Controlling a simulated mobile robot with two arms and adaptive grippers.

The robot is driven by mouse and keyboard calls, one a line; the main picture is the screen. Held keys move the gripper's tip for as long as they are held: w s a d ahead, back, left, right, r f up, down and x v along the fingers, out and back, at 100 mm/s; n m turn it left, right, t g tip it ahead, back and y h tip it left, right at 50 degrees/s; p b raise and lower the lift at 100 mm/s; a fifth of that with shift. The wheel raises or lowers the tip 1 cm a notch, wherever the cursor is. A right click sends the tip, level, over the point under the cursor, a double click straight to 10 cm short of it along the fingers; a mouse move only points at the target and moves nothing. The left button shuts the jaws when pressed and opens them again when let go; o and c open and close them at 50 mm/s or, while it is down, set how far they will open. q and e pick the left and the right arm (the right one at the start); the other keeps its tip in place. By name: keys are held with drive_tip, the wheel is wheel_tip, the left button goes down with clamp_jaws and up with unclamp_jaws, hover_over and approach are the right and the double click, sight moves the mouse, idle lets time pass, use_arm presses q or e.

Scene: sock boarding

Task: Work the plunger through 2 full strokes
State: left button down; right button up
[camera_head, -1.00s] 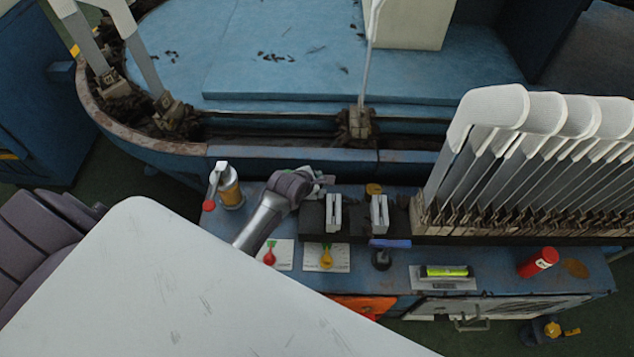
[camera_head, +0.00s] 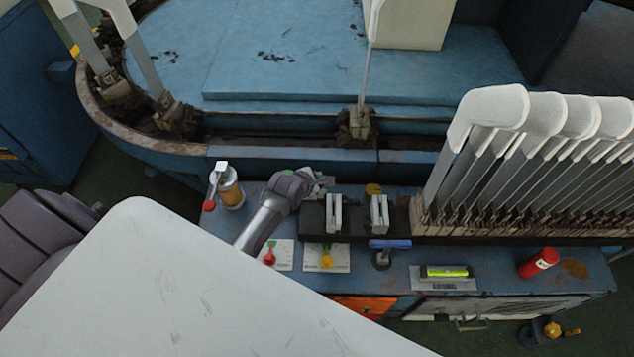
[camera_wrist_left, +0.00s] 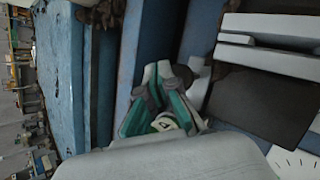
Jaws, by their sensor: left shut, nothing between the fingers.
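An amber cylinder with a white top (camera_head: 230,188), a pale side arm and a red knob (camera_head: 209,205) stands upright at the bench's left end. It is the most pump-like thing in view, but I cannot make out which part is the plunger. My left gripper (camera_head: 322,181) is right of it and apart from it, near the bench's back edge by the black block. In the left wrist view the green-padded fingers (camera_wrist_left: 160,75) come together with nothing held. My right gripper is not in view.
A black block (camera_head: 312,217) with two pale clamps is right of my gripper. Red (camera_head: 269,257) and yellow (camera_head: 326,260) knobs sit on white plates in front. A blue-handled tool (camera_head: 390,244), a level (camera_head: 444,272) and a red can (camera_head: 538,263) lie farther right. White sock boards (camera_head: 490,110) stand behind.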

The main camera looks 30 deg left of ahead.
use_arm(q)
drive_tip(key=shift+f, duration=0.25)
drive_tip(key=shift+s+f+b, duration=0.1)
drive_tip(key=shift+f+b, duration=0.55)
drive_tip(key=shift+f, duration=0.8)
idle(1.0)
idle(0.4)
drive_tip(key=shift+r+p, duration=1.8)
drive_tip(key=shift+p, duration=0.35)
wheel_tip(320, 180, up, 5)
drive_tip(key=p, duration=0.5)
drive_tip(key=shift+r+p, duration=0.1)
drive_tip(key=shift+p, duration=0.2)
